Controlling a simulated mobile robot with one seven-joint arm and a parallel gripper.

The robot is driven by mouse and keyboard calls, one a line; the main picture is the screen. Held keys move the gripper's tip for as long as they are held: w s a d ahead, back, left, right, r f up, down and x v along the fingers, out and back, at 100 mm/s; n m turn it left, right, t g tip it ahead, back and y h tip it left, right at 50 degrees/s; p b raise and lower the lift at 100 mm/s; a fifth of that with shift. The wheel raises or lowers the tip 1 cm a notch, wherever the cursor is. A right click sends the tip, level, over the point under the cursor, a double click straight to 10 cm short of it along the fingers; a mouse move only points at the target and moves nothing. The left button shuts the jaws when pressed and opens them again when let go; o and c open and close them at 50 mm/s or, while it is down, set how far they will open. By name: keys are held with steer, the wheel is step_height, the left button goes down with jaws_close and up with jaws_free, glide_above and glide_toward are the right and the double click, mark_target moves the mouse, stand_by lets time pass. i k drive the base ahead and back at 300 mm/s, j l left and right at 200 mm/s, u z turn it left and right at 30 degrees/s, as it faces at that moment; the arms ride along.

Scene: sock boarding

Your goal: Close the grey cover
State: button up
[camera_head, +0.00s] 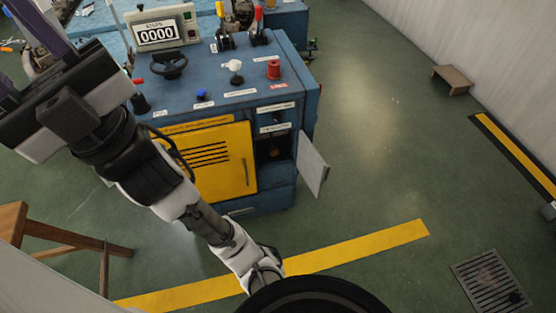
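The grey cover (312,166) is a small hinged door on the right part of the blue machine's front. It stands open, swung out to the right of a dark compartment (274,148). My gripper (58,98) is at the upper left, in front of the machine's left side and well apart from the cover. Its fingertips are not clear from this angle, so I cannot tell whether it is open or shut.
The blue machine (215,92) carries a counter, levers, a handwheel and several knobs. A yellow panel (228,170) is left of the compartment. A wooden stool (60,240) stands lower left.

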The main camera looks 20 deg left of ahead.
mark_target(310, 164)
steer(key=l+u, duration=0.15)
steer(key=u, duration=0.25)
steer(key=i+l+u, duration=0.1)
steer(key=u, duration=0.25)
steer(key=l+u, duration=0.2)
steer(key=u, duration=0.2)
steer(key=l+u, duration=0.35)
steer(key=l, duration=0.15)
steer(key=l+u, duration=0.3)
steer(key=l, duration=0.15)
steer(key=k+l+u, duration=0.1)
steer(key=l, duration=0.25)
steer(key=l+u, duration=0.1)
steer(key=l, duration=0.2)
steer(key=k+l+u, duration=0.1)
steer(key=l, duration=0.25)
steer(key=k+l, duration=0.1)
steer(key=l, duration=0.25)
steer(key=k+l, duration=0.15)
steer(key=l, duration=0.2)
steer(key=k+l, duration=0.1)
steer(key=l, duration=0.25)
steer(key=k+l+u, duration=0.1)
steer(key=l, duration=0.25)
steer(key=i+l+u, duration=0.15)
steer(key=l, duration=0.2)
steer(key=k, duration=0.05)
